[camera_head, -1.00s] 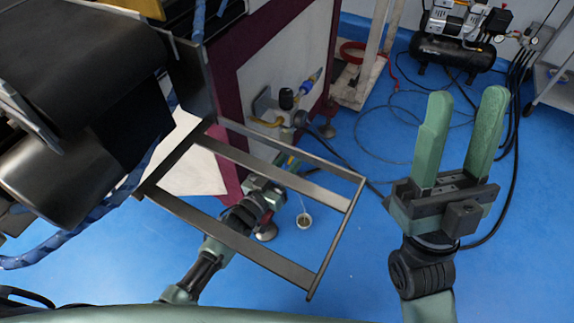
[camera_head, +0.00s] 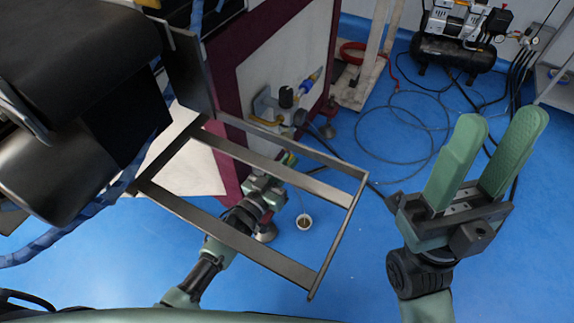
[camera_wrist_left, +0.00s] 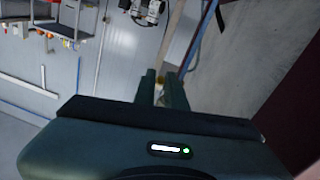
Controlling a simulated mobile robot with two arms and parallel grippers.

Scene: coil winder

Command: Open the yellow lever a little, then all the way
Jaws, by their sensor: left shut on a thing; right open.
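My left gripper (camera_head: 287,160) reaches under the metal frame to the front of the maroon-edged cabinet. In the left wrist view its two dark green fingers (camera_wrist_left: 161,85) are close together, with a small yellow part between their tips, which I take for the yellow lever (camera_wrist_left: 160,78). The gripper is shut on it. My right gripper (camera_head: 487,150) is open and empty, held up at the right, well away from the cabinet.
The metal frame (camera_head: 232,236) juts out over my left arm. A valve with a blue handle (camera_head: 308,80) and hoses sit on the cabinet (camera_head: 262,75).

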